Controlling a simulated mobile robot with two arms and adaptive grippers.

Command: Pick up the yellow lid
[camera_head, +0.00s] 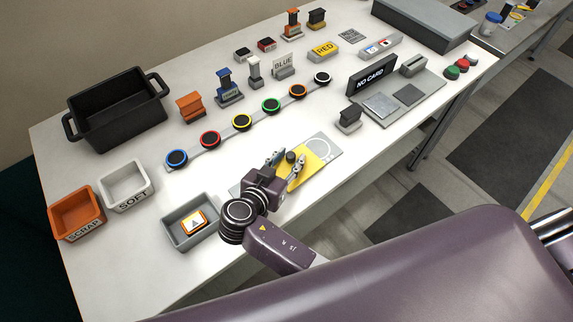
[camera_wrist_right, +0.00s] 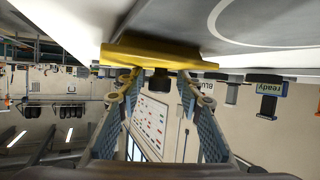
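The yellow lid (camera_head: 313,163) is a flat yellow plate with a dark knob, on a grey mat near the front edge of the table. In the right wrist view the lid (camera_wrist_right: 150,52) shows edge-on, its knob (camera_wrist_right: 160,77) pointing into the gap between my fingers. My right gripper (camera_head: 286,163) is over the lid with one finger on each side of the knob. In the wrist view the right gripper (camera_wrist_right: 158,88) is open, with space between each fingertip and the knob. Part of the lid is hidden behind the gripper. My left gripper is not in view.
The grey mat (camera_head: 325,148) has a white circle outline. A grey tray (camera_head: 169,220) with an orange-and-white block is left of my arm. A strip of coloured round buttons (camera_head: 240,121) runs behind the lid. A small dark-topped block (camera_head: 348,119) stands to the right.

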